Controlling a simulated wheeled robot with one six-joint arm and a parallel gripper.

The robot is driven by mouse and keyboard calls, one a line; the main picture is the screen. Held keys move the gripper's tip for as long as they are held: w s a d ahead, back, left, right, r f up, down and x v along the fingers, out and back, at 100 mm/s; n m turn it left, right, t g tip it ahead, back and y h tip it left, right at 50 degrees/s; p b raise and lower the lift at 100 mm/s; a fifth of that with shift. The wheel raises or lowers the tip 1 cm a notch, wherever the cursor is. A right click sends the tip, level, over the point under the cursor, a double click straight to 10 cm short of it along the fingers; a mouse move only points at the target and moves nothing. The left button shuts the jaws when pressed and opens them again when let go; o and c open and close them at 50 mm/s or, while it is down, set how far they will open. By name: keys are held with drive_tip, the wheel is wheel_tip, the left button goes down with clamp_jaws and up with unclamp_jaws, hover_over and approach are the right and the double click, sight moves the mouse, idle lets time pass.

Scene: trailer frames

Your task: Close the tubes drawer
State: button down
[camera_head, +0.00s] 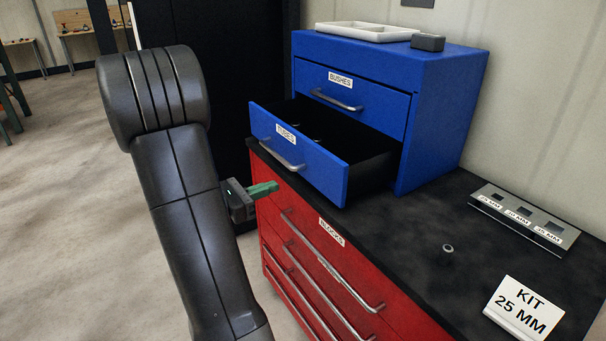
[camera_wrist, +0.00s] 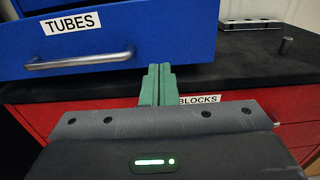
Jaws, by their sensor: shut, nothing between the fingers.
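The tubes drawer (camera_head: 298,158) is the lower drawer of the blue cabinet (camera_head: 437,120) and stands pulled well out, with its dark inside showing. Its front carries a label and a silver handle; in the wrist view the label reads TUBES on the drawer front (camera_wrist: 180,35). My gripper (camera_head: 277,187) has green fingers, shut together and empty. It is just below and in front of the drawer front, near the top edge of the red cabinet. In the wrist view the fingertips (camera_wrist: 159,68) point to the right of the handle (camera_wrist: 80,61). Contact cannot be told.
The bushes drawer (camera_head: 352,95) above is shut. A white tray (camera_head: 365,31) and a dark block (camera_head: 428,42) lie on top. The red cabinet (camera_head: 343,258) below has shut drawers. Its black top holds a small metal tube (camera_head: 448,249), a slotted gauge (camera_head: 524,217) and a KIT 25 MM sign (camera_head: 524,308).

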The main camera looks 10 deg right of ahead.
sight(317, 171)
drive_tip(key=p+x, duration=0.1)
drive_tip(key=x, duration=1)
drive_tip(key=shift+d, duration=0.15)
drive_tip(key=b+x, duration=0.4)
drive_tip(key=x, duration=1.5)
drive_tip(key=shift+f, duration=0.1)
drive_tip(key=shift+a+f, duration=0.1)
drive_tip(key=shift+a, duration=0.3)
drive_tip(key=b+v, duration=0.1)
drive_tip(key=v, duration=1.2)
drive_tip(key=shift+s+a, duration=0.1)
drive_tip(key=shift+s, duration=0.05)
